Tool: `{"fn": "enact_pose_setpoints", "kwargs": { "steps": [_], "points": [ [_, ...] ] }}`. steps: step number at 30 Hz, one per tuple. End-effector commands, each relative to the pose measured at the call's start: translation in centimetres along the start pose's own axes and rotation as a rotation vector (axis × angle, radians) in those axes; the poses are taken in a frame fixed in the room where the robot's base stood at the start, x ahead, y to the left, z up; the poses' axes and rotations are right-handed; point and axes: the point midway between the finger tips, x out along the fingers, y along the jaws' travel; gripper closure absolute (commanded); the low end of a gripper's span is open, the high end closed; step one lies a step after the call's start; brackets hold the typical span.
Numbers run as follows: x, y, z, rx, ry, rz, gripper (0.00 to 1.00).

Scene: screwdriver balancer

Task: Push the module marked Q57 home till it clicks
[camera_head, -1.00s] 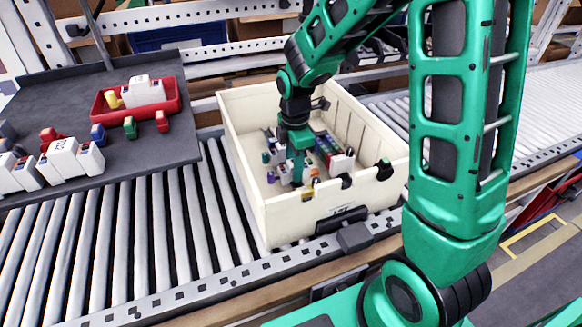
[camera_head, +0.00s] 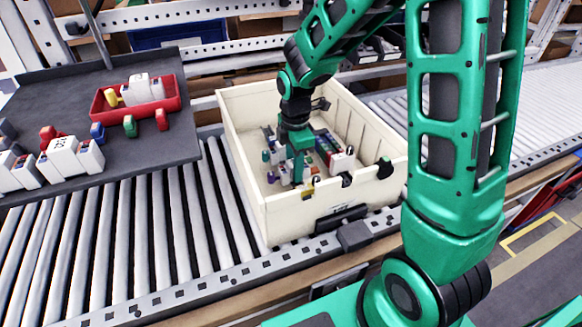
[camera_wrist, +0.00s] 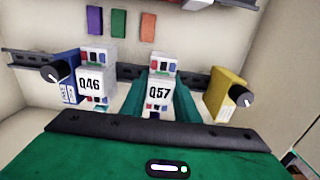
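The white module marked Q57 (camera_wrist: 158,96) stands on a dark rail in the middle of the wrist view, its label facing me. My gripper (camera_wrist: 160,102) has a green finger close along each side of it and looks shut on it. The module's lower end is hidden behind my gripper's body, so I cannot see how deep it sits. In the head view my gripper (camera_head: 297,168) reaches down into the cream crate (camera_head: 285,220); Q57 cannot be made out there.
Module Q46 (camera_wrist: 91,87) stands left of Q57, with a blue block (camera_wrist: 66,78) beyond it. A yellow block (camera_wrist: 225,95) stands to the right. Purple, green and orange pieces are behind. The crate's walls surround my gripper. A grey tray (camera_head: 150,145) with a red bin (camera_head: 176,100) lies left.

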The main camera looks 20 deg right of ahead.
Motion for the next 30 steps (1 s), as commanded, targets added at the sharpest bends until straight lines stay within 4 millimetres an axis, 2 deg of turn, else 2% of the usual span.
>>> {"fn": "enact_pose_setpoints", "kwargs": {
  "steps": [1, 3, 14, 17, 30],
  "points": [
    [-0.2, 0.2, 0.0, 0.000, 0.001, 0.006, 0.63],
    [-0.2, 0.2, 0.0, 0.000, 0.001, 0.006, 0.50],
    [-0.5, 0.1, 0.0, 0.000, 0.000, 0.004, 0.50],
    [-1.6, 0.2, 0.0, 0.000, 0.001, 0.006, 0.50],
    [-9.2, 0.3, 0.0, 0.000, 0.001, 0.006, 0.50]
  ]
}}
